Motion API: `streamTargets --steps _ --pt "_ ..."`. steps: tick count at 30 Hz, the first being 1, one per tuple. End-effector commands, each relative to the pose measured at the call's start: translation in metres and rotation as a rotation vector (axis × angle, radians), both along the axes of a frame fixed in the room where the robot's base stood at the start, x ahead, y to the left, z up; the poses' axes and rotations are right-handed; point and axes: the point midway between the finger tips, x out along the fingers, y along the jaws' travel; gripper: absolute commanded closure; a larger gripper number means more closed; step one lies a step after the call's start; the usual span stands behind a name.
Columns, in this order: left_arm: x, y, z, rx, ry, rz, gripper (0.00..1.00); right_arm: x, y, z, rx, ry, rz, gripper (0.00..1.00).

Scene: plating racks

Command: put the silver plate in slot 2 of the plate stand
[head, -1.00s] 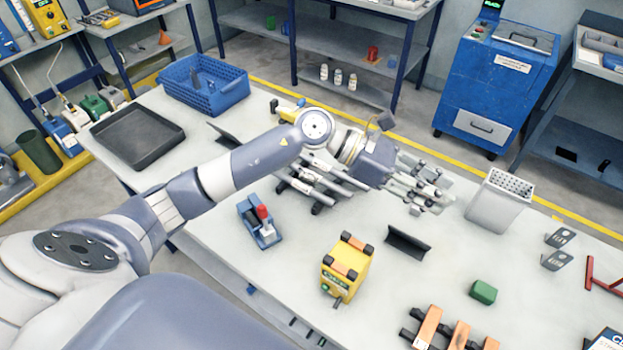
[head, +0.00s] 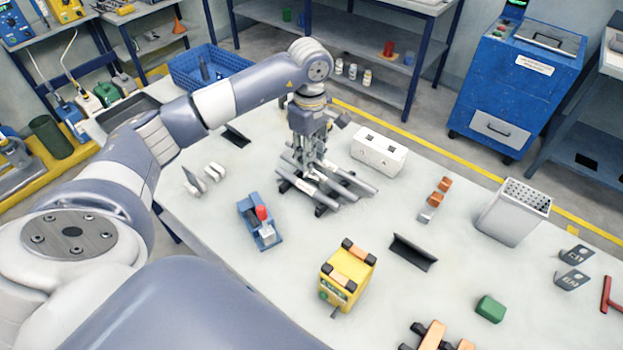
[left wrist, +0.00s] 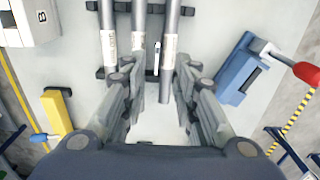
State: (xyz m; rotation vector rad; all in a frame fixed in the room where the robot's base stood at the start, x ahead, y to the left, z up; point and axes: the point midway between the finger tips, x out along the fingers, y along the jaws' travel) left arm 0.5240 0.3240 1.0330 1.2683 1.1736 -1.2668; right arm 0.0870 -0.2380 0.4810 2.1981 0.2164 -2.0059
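My left gripper (head: 314,163) points down over a rack of silver-grey bars (head: 352,187) on black crosspieces. In the left wrist view its fingers (left wrist: 153,76) are spread apart. The ends of the labelled grey bars (left wrist: 109,42) show beyond and between the fingertips, with a thin white strip (left wrist: 157,57) between two of them. I cannot tell whether this rack is the plate stand. A few small silver-white upright pieces (head: 211,174) stand to its left; I cannot tell whether one is the silver plate. No slot number is readable. My right gripper is not in view.
A blue fixture with a red knob (head: 257,222) and a yellow box (head: 347,272) stand in front. A white box with two holes (head: 379,152) stands behind right. A black angled piece (head: 413,252), orange blocks (head: 437,195) and a perforated grey bin (head: 512,212) are farther right.

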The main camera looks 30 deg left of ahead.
Motion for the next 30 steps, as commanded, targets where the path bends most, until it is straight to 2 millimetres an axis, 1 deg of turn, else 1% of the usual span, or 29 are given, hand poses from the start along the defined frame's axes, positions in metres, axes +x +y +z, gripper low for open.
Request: streamTargets --steps 1,3,5,8,13,15,18,21,26,27,29,30 --pt "-0.001 0.000 -0.005 -0.002 0.002 0.000 0.72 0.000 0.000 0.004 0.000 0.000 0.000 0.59" --pt "0.000 0.000 -0.010 -0.001 0.001 0.001 0.72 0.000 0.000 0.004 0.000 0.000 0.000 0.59" --pt "0.000 0.000 -0.013 -0.001 0.000 0.001 0.72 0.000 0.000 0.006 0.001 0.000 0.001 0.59" --pt "0.000 -0.001 -0.019 -0.003 0.002 0.001 0.72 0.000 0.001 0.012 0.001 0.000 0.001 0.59" --pt "0.003 0.000 -0.039 -0.003 0.004 0.002 0.72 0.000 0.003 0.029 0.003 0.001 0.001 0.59" --pt "0.003 -0.001 -0.050 -0.004 0.004 0.001 0.72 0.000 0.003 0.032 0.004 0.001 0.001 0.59" --pt "0.003 -0.001 -0.060 -0.003 0.001 0.001 0.72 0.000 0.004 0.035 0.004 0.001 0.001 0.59" --pt "0.004 0.000 -0.065 -0.002 -0.001 0.001 0.72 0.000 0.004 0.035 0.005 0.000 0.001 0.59" --pt "0.004 0.000 -0.065 -0.002 -0.002 0.000 0.72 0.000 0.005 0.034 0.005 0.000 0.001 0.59" --pt "0.004 0.000 -0.065 -0.002 -0.002 0.000 0.77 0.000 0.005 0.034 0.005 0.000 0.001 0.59" --pt "0.004 0.000 -0.065 -0.002 -0.002 0.000 0.91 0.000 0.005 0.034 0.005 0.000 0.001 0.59" --pt "0.004 0.000 -0.065 -0.002 -0.002 0.000 1.00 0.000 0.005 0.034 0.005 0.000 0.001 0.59"
